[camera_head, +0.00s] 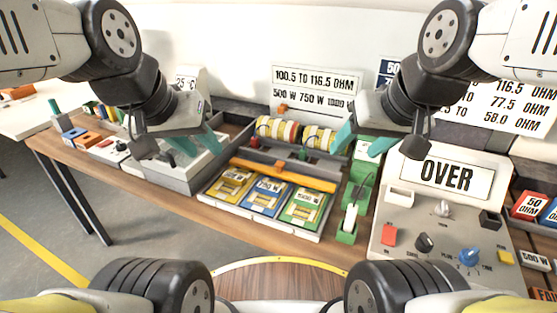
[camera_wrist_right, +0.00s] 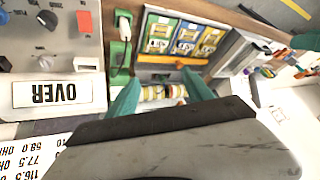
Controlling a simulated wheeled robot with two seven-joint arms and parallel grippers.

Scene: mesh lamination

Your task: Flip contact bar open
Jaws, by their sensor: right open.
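The orange contact bar (camera_head: 282,176) lies across the back of the white card tray, behind the yellow, blue and green cards. It also shows in the right wrist view (camera_wrist_right: 168,60). My left gripper (camera_head: 195,145) has teal fingers and hangs over the grey box left of the tray; its fingers are apart. My right gripper (camera_head: 362,140) is open and empty, above and to the right of the rolls behind the bar. In the right wrist view its teal fingers (camera_wrist_right: 163,97) spread on either side of the rolls. Neither gripper touches the bar.
Striped rolls (camera_head: 297,134) stand behind the bar. A green holder with a white tool (camera_head: 350,222) stands right of the tray. The grey OVER panel (camera_head: 440,235) with knobs is further right. The wooden table front (camera_head: 150,192) is clear.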

